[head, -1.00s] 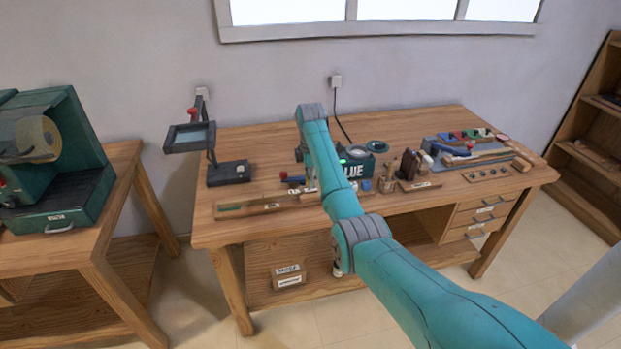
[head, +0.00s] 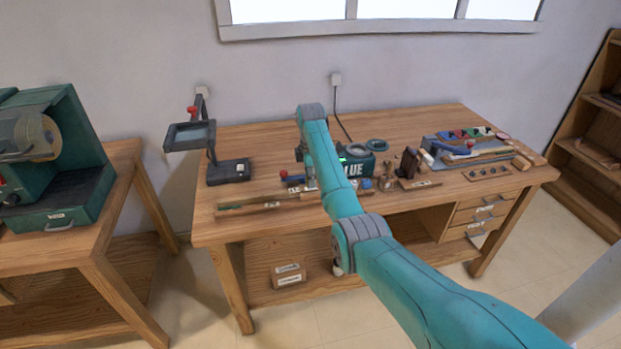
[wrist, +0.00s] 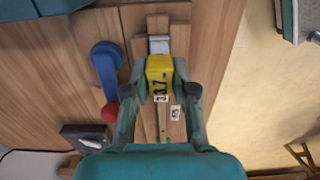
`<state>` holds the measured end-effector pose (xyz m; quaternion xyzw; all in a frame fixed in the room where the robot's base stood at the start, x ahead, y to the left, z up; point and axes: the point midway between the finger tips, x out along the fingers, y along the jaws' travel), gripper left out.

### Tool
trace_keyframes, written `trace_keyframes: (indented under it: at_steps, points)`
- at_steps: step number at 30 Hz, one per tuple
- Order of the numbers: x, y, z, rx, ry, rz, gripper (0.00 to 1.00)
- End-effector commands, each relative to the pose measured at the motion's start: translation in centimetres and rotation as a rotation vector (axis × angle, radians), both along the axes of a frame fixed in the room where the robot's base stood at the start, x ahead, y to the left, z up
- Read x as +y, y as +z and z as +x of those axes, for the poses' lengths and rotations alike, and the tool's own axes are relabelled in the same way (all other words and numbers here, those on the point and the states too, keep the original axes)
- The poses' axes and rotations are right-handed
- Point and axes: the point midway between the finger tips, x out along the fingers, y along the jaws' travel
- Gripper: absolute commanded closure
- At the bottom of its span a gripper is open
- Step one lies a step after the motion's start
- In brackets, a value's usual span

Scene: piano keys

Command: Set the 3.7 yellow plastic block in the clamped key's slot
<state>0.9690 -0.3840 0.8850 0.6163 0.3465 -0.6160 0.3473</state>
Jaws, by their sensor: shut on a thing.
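The yellow block (wrist: 159,72), marked "3.7", sits between the two fingertips of my gripper (wrist: 161,88) in the wrist view. My gripper is shut on it. A wooden key (wrist: 162,125) runs lengthwise beneath the block, with a pale metal piece (wrist: 159,45) just beyond the block. The block covers the key there, so I cannot tell whether it sits in the slot or above it. In the head view my arm hides the gripper and the block.
A blue-handled tool with a red knob (wrist: 107,75) lies left of the key. A dark box (wrist: 85,138) is lower left. On the bench (head: 270,222), a magnifier stand (head: 228,172) is at left, the glue pot (head: 358,168) is behind my arm, and tools are at right.

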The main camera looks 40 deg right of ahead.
Motion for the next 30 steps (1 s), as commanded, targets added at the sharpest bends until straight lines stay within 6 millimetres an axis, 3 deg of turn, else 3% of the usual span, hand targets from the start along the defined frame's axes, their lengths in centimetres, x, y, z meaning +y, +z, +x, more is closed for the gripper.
trace_keyframes:
  at_steps: [30]
  points:
    - [0.00,-0.75,-0.01,0.000,0.000,0.000,0.95]
